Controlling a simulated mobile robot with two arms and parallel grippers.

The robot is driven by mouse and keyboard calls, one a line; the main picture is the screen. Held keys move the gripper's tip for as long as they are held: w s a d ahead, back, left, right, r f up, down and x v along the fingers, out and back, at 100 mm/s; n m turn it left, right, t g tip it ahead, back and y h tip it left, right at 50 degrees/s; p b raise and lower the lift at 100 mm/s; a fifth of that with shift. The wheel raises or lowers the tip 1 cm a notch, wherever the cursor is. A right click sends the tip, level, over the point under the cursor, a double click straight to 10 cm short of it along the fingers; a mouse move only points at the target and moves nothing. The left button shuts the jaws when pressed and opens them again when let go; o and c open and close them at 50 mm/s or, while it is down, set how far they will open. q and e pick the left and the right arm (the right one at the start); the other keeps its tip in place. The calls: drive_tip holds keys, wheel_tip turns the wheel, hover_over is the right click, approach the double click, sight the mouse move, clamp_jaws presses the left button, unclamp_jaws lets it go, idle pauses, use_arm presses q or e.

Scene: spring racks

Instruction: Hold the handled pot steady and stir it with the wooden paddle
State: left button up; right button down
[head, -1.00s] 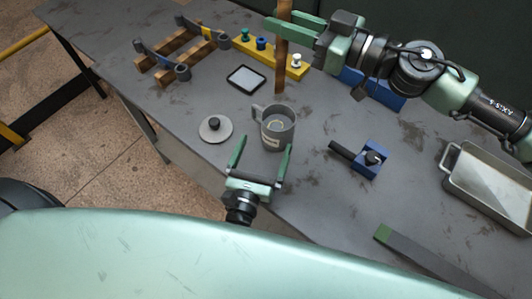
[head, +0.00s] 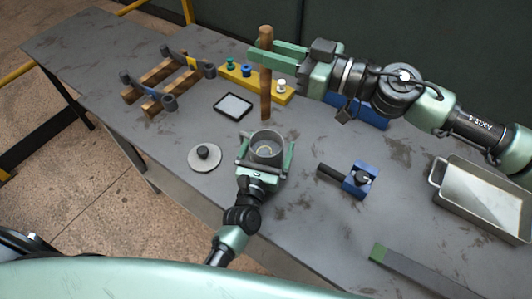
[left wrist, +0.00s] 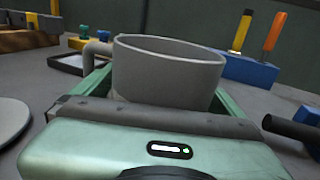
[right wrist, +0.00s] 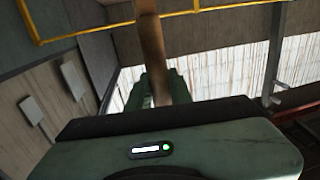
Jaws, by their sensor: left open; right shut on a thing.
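The grey handled pot (head: 266,146) stands upright on the table, and it fills the middle of the left wrist view (left wrist: 168,75). Its handle (left wrist: 95,52) shows at the pot's left side there. My left gripper (head: 264,156) is open, with one finger on each side of the pot; I cannot tell whether they touch it. My right gripper (head: 270,60) is shut on the wooden paddle (head: 266,90) and holds it upright behind the pot. The paddle also shows between the fingers in the right wrist view (right wrist: 151,45). A pale ring shows inside the pot.
A round lid with a black knob (head: 204,158) lies left of the pot. A black-framed tablet (head: 233,105), a yellow peg rack (head: 258,83) and a wooden rack (head: 168,82) stand behind. A blue block with a black handle (head: 358,179) and a metal tray (head: 485,195) are at right.

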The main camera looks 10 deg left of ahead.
use_arm(q)
drive_tip(key=shift+w, duration=0.1)
drive_tip(key=c, duration=1.8)
drive_tip(key=shift+c, duration=0.4)
use_arm(e)
drive_tip(key=shift+f, duration=8.95)
